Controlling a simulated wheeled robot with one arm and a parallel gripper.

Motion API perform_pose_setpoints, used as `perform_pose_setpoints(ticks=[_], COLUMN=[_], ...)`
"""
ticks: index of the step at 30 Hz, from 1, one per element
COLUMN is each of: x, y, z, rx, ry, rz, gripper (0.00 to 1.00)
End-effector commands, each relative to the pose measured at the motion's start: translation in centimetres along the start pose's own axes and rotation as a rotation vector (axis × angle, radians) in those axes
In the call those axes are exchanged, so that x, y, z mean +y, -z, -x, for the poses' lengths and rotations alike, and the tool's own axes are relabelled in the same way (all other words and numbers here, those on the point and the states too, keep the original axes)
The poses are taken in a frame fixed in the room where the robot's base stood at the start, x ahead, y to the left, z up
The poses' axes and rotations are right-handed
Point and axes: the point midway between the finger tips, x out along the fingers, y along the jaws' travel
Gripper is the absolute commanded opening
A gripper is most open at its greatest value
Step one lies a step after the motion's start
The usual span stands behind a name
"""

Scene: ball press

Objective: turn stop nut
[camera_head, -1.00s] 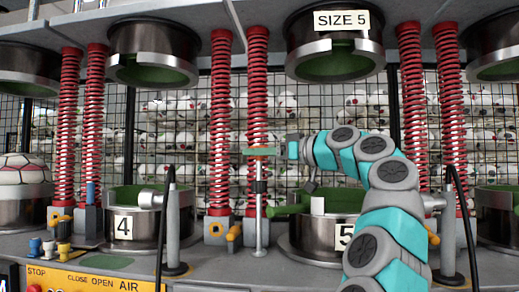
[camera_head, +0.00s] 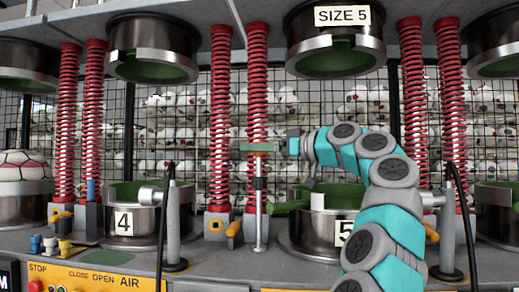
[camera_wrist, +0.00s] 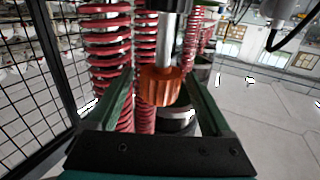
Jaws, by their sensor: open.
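The stop nut (camera_wrist: 160,86) is an orange, ribbed ring on a vertical metal rod, seen in the wrist view. In the head view it shows only as a small orange strip (camera_head: 262,147), mostly covered by a green finger. My gripper (camera_wrist: 160,92) has its two green fingers on either side of the nut. A gap shows between the nut and each finger in the wrist view, so the gripper is open around it. In the head view my gripper (camera_head: 257,146) reaches left to the rod (camera_head: 259,220), in front of red springs.
Red coil springs (camera_head: 221,120) stand close behind the rod. The lower size 5 mould (camera_head: 322,230) is beneath my arm, and the upper mould (camera_head: 335,50) hangs above. Yellow-handled valves (camera_head: 234,230) and a yellow control panel (camera_head: 92,281) are lower down. A wire mesh (camera_wrist: 40,60) is behind.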

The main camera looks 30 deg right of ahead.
Motion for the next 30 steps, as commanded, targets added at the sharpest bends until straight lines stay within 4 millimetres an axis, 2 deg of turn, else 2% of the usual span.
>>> perform_pose_setpoints(ticks=[10,22,25,30], x=[0.0,0.0,0.0,0.0], y=[-0.1,0.1,0.1,0.0], z=[0.8,6.7,7.6,7.8], rx=[0.000,0.002,0.001,0.000], ry=[-0.001,0.000,-0.001,0.000], rz=[0.000,0.000,0.000,0.000], gripper=[0.83,0.83,0.83,0.83])
